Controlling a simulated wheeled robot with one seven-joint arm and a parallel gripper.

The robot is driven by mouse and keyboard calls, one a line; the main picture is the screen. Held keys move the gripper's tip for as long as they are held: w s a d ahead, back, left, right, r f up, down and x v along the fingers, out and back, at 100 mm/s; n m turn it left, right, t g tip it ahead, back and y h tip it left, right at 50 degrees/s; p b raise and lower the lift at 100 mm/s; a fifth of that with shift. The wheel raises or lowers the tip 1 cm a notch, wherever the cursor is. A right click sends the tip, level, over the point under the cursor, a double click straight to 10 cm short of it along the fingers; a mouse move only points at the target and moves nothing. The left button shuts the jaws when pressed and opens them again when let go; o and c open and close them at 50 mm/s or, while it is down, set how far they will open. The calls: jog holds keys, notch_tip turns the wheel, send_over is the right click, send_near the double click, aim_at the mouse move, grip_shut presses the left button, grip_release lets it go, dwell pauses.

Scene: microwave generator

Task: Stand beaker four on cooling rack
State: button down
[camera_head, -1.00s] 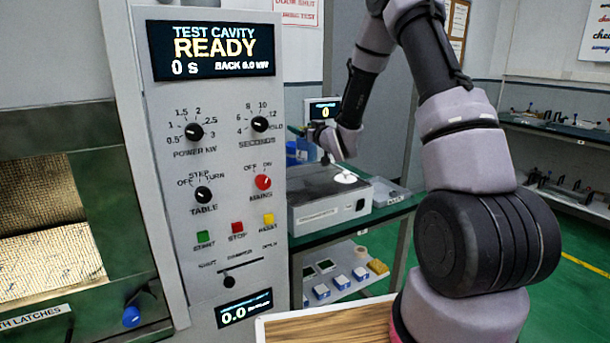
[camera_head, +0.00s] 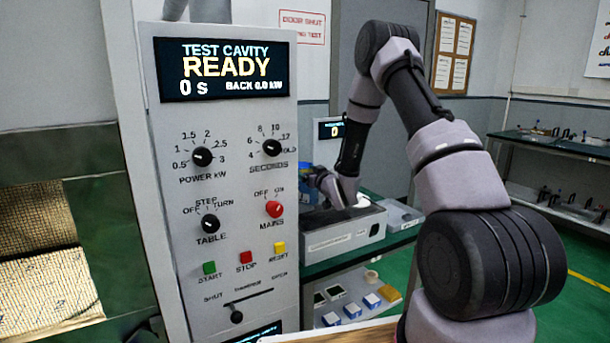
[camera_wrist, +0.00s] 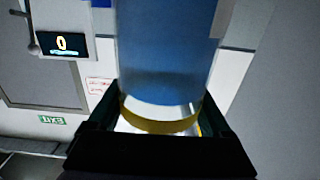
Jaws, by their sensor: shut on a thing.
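My gripper (camera_wrist: 160,118) is shut around a clear cylindrical vessel holding blue liquid (camera_wrist: 165,55), which fills the middle of the wrist view. A yellow band (camera_wrist: 158,122) circles the vessel near the jaws. No number can be read on it, so I cannot tell whether it is beaker four. In the head view my gripper (camera_head: 318,182) is small and far off, above the bench behind the panel. The held vessel cannot be made out clearly there. I cannot pick out a cooling rack in either view.
A pale box-shaped device (camera_head: 343,236) stands on the green bench (camera_head: 400,238) below my gripper. A small display (camera_head: 330,129) is behind it. A lower shelf (camera_head: 345,305) carries several small items. The tall control panel (camera_head: 225,190) and open cavity (camera_head: 45,250) occupy the left.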

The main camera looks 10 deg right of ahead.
jog(key=shift+f, duration=0.45)
